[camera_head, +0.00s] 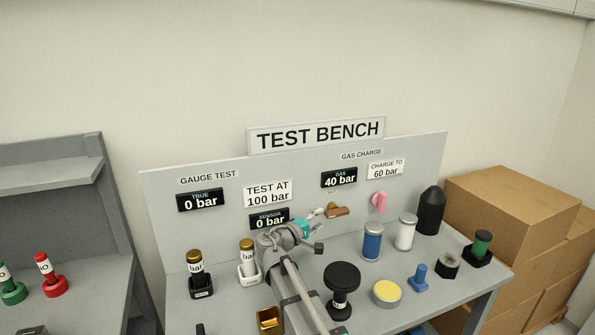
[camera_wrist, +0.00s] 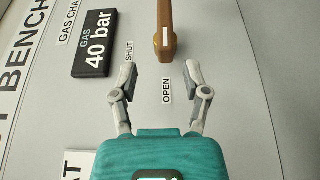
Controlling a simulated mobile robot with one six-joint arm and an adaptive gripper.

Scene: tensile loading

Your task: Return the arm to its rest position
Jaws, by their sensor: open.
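My gripper (camera_head: 316,223) is in front of the test bench's back panel (camera_head: 290,186), with my arm reaching up over the bench top. In the wrist view my gripper (camera_wrist: 163,80) is open, its two fingers apart with nothing between them. The orange-brown valve handle (camera_wrist: 165,30) lies just beyond the fingertips, apart from them. In the head view the handle (camera_head: 338,211) is just past the gripper. Labels SHUT and OPEN are beside it. The gas display (camera_head: 339,178) reads 40 bar.
Two gold-topped gauges (camera_head: 195,272) stand left of my arm. A black knob (camera_head: 341,281), a yellow-topped disc (camera_head: 387,292), a blue cylinder (camera_head: 372,242) and a white cylinder (camera_head: 405,232) stand to the right. Cardboard boxes (camera_head: 510,205) are beyond the bench. Open air lies above the panel.

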